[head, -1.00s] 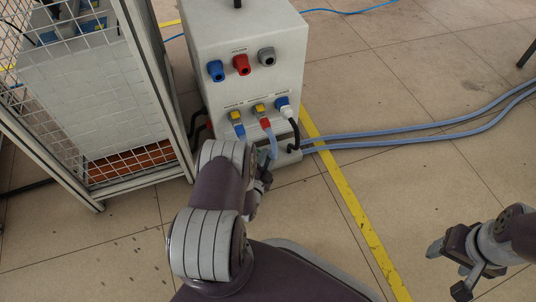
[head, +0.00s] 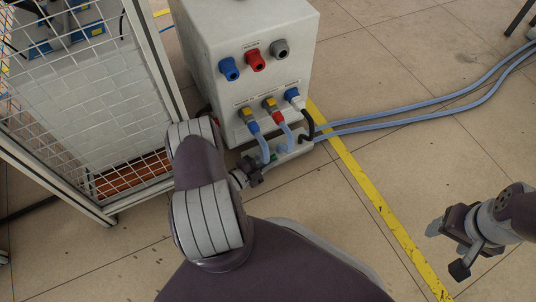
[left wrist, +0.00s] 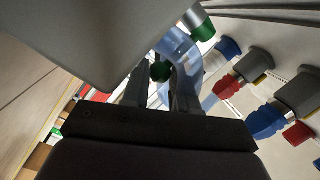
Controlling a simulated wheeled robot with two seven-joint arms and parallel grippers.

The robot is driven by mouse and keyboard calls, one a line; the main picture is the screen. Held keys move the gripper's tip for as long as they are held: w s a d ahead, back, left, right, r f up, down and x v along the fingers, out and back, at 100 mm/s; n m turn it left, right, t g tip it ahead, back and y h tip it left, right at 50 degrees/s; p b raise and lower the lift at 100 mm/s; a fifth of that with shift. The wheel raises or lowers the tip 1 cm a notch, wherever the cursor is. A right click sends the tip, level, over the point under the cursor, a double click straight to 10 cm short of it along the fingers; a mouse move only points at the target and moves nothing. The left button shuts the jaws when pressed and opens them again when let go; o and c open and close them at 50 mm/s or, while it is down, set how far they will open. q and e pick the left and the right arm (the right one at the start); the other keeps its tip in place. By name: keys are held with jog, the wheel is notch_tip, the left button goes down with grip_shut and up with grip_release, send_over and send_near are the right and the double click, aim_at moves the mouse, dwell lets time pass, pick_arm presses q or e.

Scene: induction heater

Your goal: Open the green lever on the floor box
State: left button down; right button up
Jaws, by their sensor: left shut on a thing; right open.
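The floor box (head: 300,150) is a low pale box at the foot of the white cabinet, partly hidden by my left gripper (head: 262,164). In the left wrist view a dark green piece, which looks like the green lever (left wrist: 160,71), shows between my left fingers. My left gripper is shut on it, beside the box's left end. A brighter green collar (left wrist: 204,31) shows farther up in that view. The exact angle of the lever is hidden. My right gripper (head: 448,246) is open and empty at the right, above the floor.
The white cabinet (head: 240,32) has blue, red and grey sockets and plugged cables. Two blue hoses (head: 420,112) run right across the floor. A wire mesh cage (head: 85,110) stands close at the left. A yellow floor line (head: 375,200) crosses open floor.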

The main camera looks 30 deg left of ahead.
pick_arm(q)
jog(key=shift+a, duration=0.3)
jog(key=c, duration=1.2)
grip_release()
jog(key=shift+o, duration=0.2)
jog(key=shift+f, duration=0.1)
jog(key=shift+o, duration=0.6)
notch_tip(320, 180, up, 5)
jog(key=p, duration=0.4)
jog(key=shift+a+p, duration=0.1)
jog(key=shift+p, duration=0.2)
jog(key=d+r+p, duration=0.2)
jog(key=d, duration=0.1)
jog(key=w+d+r+p, duration=0.1)
jog(key=d+r+p, duration=0.1)
jog(key=d, duration=0.2)
jog(key=d+r+p, duration=0.2)
jog(key=d, duration=0.2)
jog(key=shift+w, duration=0.15)
jog(key=shift+c, duration=0.6)
jog(key=shift+d, duration=0.4)
